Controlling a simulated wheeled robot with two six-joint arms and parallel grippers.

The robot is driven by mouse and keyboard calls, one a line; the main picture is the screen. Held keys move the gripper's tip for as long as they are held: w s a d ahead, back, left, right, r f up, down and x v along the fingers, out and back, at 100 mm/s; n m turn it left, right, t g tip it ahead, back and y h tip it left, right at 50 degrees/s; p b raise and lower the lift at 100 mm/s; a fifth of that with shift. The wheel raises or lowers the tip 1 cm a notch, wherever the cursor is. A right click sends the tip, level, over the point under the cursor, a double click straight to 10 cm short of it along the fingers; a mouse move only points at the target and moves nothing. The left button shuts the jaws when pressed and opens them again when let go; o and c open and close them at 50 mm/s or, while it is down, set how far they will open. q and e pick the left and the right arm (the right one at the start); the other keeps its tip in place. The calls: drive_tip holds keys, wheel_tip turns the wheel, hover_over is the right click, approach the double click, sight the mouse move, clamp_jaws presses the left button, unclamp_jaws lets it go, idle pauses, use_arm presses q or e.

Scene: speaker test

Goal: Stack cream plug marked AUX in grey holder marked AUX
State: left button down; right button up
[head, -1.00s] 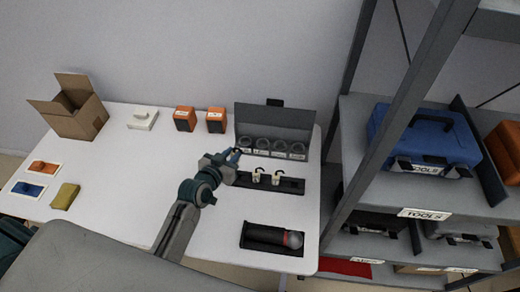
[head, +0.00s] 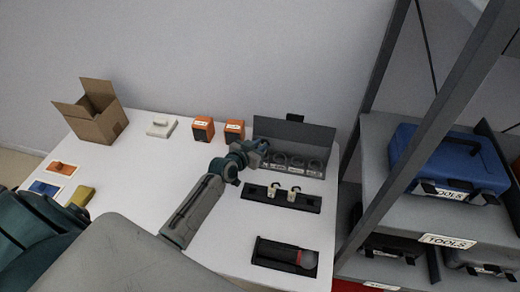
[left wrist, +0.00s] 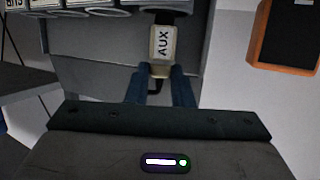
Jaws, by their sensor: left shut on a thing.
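The cream plug marked AUX (left wrist: 162,45) is between the blue fingers of my left gripper (left wrist: 162,85), which is shut on it. In the head view my left gripper (head: 264,147) is at the left end of the row of grey ring holders (head: 297,161) and hides much of the leftmost one. In the left wrist view the plug's dark end meets a grey holder (left wrist: 172,6) at the top edge. I cannot tell whether it is inside the ring, and no AUX mark on that holder is readable. My right gripper is not in view.
A black tray (head: 312,203) with two cream plugs (head: 294,194) lies in front of the holders. A dark case with a microphone (head: 305,258) is nearer. Orange speakers (head: 203,128) and a cardboard box (head: 97,122) stand left. A shelf with a blue toolbox (head: 450,155) is right.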

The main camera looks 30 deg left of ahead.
use_arm(q)
wheel_tip(320, 180, down, 2)
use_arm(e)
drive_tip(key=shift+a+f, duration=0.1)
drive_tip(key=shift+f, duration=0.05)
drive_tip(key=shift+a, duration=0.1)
use_arm(q)
drive_tip(key=shift+f+b, duration=0.4)
drive_tip(key=shift+b, duration=0.1)
drive_tip(key=c, duration=1.3)
unclamp_jaws()
drive_tip(key=shift+r, duration=0.1)
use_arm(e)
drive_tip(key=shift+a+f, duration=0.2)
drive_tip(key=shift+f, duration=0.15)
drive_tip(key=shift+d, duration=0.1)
